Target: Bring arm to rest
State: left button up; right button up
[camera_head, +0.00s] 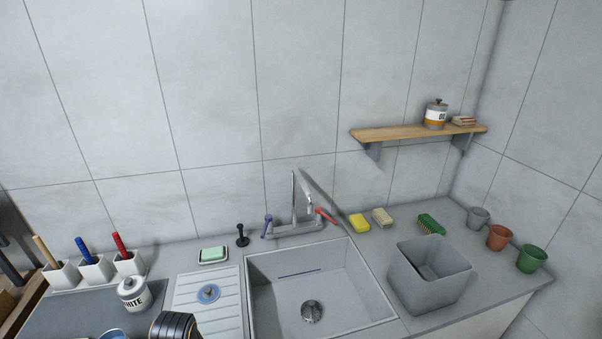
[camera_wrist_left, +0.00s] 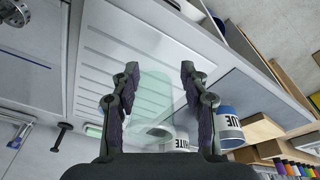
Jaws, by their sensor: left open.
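My left gripper (camera_wrist_left: 158,68) is open in the left wrist view, its two fingers well apart. A translucent pale green, glass-like piece (camera_wrist_left: 155,100) shows between the fingers. I cannot tell whether the fingers touch it. Behind it is the white ribbed drainboard (camera_wrist_left: 110,45), also left of the sink in the head view (camera_head: 233,313). A dark ribbed part at the bottom edge of the head view seems to be my left arm. The fingers do not show there. My right arm and gripper are in neither view.
The sink (camera_head: 275,315) and tap (camera_head: 293,225) are mid-counter. A round blue piece (camera_head: 208,293) lies on the drainboard. A white canister (camera_head: 134,294) stands left of it. A grey bin (camera_head: 430,290) stands right of the sink; three pots line the right end.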

pick_arm(q)
jog(key=s+d+r+m+t, duration=0.1)
jog(key=s+r+m+t, duration=0.15)
jog(key=s+m, duration=0.7)
notch_tip(320, 180, down, 31)
jog(key=s+a+g+b, duration=0.2)
jog(key=s+b, duration=0.1)
jog(key=b, duration=0.1)
jog(key=s+a+f+g+b, duration=0.1)
jog(key=s+f+b, duration=0.2)
jog(key=s+f, duration=1.4)
jog(key=shift+s+a+f+h, duration=0.2)
jog(key=shift+s+f+h, duration=0.15)
jog(key=shift+f, duration=0.3)
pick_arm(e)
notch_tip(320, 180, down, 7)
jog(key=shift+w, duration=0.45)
pick_arm(q)
jog(key=shift+a, duration=0.1)
jog(key=shift+c, duration=0.8)
